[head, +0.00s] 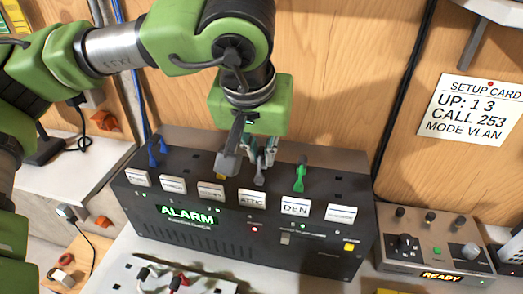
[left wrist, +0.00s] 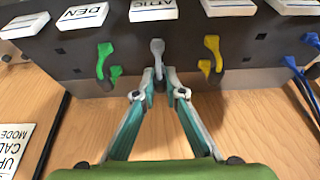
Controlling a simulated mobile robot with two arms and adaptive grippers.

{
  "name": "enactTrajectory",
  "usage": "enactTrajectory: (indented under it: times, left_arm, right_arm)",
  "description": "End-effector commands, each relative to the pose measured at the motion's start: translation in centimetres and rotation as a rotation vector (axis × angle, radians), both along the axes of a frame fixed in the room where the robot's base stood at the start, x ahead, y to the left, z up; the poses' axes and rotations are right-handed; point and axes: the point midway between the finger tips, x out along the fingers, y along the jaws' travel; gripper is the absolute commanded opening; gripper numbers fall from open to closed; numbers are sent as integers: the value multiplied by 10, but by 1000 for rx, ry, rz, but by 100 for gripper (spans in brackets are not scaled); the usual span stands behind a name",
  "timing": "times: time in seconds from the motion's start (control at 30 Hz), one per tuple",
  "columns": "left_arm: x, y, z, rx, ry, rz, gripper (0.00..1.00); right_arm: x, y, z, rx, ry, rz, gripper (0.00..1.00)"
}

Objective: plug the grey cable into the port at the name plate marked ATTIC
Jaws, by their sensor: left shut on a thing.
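The grey cable (left wrist: 157,48) shows in the left wrist view with its plug head just below the name plate marked ATTIC (left wrist: 153,9). In the head view the grey cable (head: 260,177) stands behind the ATTIC plate (head: 252,200). My left gripper (left wrist: 160,80) is shut on the grey cable; its fingers come from the back edge of the panel top. It also shows in the head view (head: 264,157), over the panel's back part. The ATTIC port itself is hidden, so I cannot tell whether the plug is seated. My right gripper is not in view.
The black panel (head: 200,242) has a lit ALARM sign. A green cable (head: 300,173) stands by the DEN plate, a yellow cable (left wrist: 212,52) on the other side, blue cables (head: 158,150) farther left. A READY box (head: 436,250) stands at right. A wooden wall rises behind.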

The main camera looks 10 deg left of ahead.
Motion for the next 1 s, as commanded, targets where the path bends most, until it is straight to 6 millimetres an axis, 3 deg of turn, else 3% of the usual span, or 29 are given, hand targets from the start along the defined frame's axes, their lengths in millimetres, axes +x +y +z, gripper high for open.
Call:
enactTrajectory:
  times: [1.0]
  left_arm:
    - [0, 0, -4, 0, 0, 0, 0]
  right_arm:
    - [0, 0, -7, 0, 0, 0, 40]
